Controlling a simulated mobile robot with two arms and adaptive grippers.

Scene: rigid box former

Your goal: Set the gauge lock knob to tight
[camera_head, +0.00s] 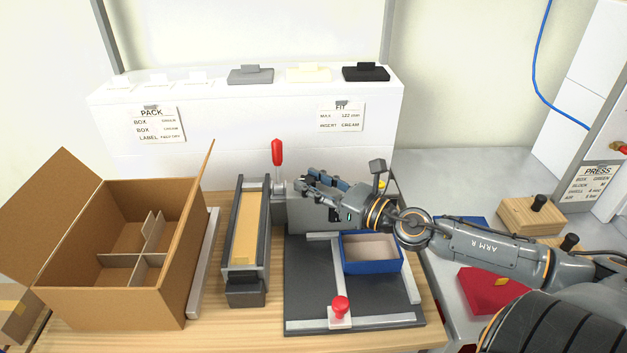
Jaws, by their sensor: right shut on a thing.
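My right gripper (308,182) reaches in from the right, low over the grey metal block (296,214) at the back of the dark fixture plate. Its fingers are shut on a small part at this block, taken to be the gauge lock knob. The fingers hide the knob, so its setting cannot be read. A red-handled lever (277,152) stands upright just left of the fingers, apart from them. A red round knob (340,306) sits on a white plate at the fixture's front edge. My left gripper is not in view.
A blue box (371,253) sits on the fixture plate (308,288) under my right arm. A dark trough (232,225) with a tan strip and an open divided carton (60,285) stand left. A white ledge (240,115) with several blocks stands behind. A red box (490,291) lies right.

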